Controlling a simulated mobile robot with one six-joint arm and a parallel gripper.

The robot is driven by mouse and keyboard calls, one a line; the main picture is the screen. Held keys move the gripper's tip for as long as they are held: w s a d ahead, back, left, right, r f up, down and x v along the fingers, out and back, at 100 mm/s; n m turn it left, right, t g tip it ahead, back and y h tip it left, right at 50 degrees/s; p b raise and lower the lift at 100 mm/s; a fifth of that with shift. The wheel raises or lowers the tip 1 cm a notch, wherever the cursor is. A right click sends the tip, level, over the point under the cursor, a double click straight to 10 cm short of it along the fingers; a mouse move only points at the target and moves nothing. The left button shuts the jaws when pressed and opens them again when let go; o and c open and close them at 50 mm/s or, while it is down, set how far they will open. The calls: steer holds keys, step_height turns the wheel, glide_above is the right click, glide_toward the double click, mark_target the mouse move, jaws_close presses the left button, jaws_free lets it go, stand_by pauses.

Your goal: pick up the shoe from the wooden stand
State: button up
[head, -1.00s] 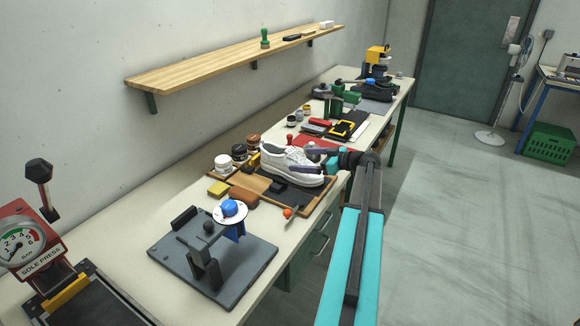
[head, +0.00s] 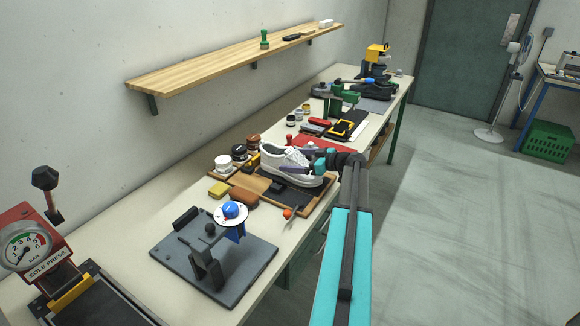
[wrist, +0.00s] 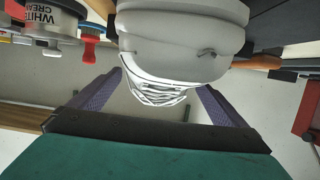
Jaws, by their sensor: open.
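The white lace-up shoe (head: 268,160) sits on the workbench, on or just above a brown wooden board (head: 326,205) with a dark inlay. What bears it directly is hidden. My gripper (head: 292,159) reaches in from the right, its purple fingers open at the shoe's upper. In the wrist view, the shoe (wrist: 180,50) fills the upper middle with its laces toward me. The gripper's two fingers (wrist: 160,95) stand on either side of the shoe. I cannot tell whether they touch it.
Jars (head: 223,163) and a yellow block (head: 218,189) stand left of the shoe. An orange-tipped tool (head: 287,213) lies at the board's front. A grey fixture (head: 215,255) is nearer, a sole press (head: 45,250) at far left. A shelf (head: 235,58) hangs above the bench.

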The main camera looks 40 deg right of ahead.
steer(key=shift+p+x, duration=0.4)
steer(key=shift+x, duration=0.85)
steer(key=c, duration=1.4)
